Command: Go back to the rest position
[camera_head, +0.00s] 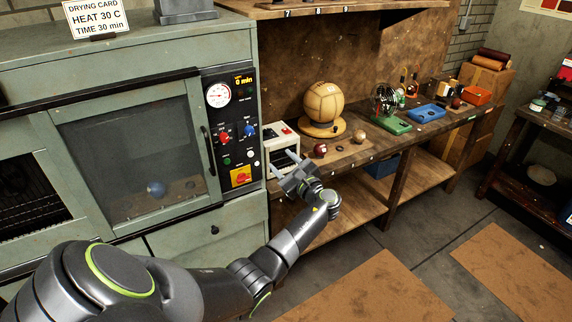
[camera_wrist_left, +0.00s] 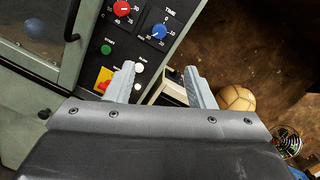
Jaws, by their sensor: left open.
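My left gripper (camera_head: 286,166) is open and empty in the head view, in front of a small white box-shaped device (camera_head: 281,150) at the workbench's left end. In the left wrist view the two fingers of this gripper (camera_wrist_left: 165,88) stand apart with nothing between them, in front of the oven's control panel (camera_wrist_left: 138,35). My right gripper shows in neither view.
A green drying oven (camera_head: 130,130) fills the left, its door closed with a blue ball (camera_head: 156,188) behind the glass. The workbench (camera_head: 390,150) holds a large tan ball (camera_head: 325,103), a dark red ball (camera_head: 320,150) and green and blue trays. Brown mats lie on the floor.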

